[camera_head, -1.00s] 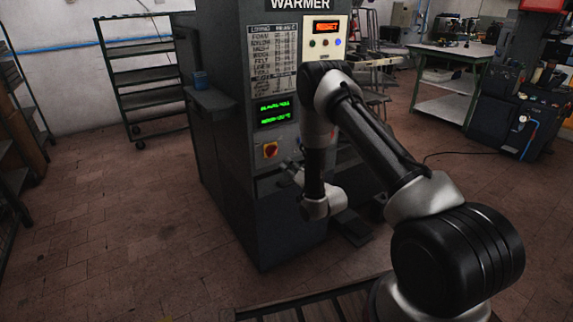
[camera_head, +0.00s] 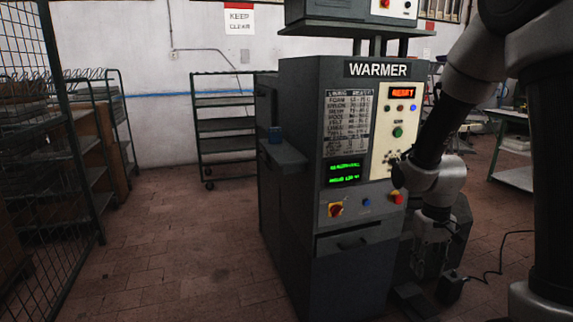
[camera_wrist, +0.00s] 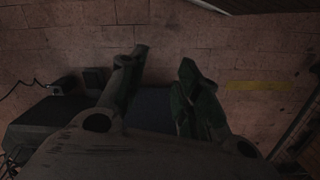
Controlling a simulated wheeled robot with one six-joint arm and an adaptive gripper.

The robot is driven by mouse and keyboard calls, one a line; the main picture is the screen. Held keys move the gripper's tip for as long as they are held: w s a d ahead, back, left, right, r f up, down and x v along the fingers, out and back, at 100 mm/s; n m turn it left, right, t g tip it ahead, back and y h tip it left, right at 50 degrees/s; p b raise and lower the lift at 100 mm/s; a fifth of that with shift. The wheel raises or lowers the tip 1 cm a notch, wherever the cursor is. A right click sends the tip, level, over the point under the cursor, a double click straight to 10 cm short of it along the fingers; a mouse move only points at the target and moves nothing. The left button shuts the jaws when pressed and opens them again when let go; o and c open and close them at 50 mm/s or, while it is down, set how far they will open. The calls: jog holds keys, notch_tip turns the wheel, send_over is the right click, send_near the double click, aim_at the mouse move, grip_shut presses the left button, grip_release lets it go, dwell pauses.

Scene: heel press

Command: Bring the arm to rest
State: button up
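My arm stands at the right of the head view, beside the dark grey WARMER cabinet (camera_head: 290,215). My gripper (camera_head: 430,268) hangs down low in front of the cabinet's right side, dark and partly hard to make out. In the wrist view, my gripper (camera_wrist: 160,72) has its two fingers apart with nothing between them. The brick-coloured floor (camera_wrist: 165,30) shows beyond the fingertips.
A shelf rack (camera_head: 226,126) stands behind, and a mesh rack (camera_head: 28,140) at left. Floor (camera_head: 170,250) left of the cabinet is clear.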

jog(key=s+r+t, duration=0.2)
jog(key=s+r, duration=0.5)
jog(key=r, duration=0.4)
jog(key=s+d+r+t, duration=0.1)
jog(key=s+r+t, duration=0.2)
jog(key=s+r, duration=0.5)
notch_tip(320, 180, up, 3)
jog(key=shift+d+r, duration=0.1)
jog(key=shift+d, duration=0.05)
jog(key=shift+s, duration=0.1)
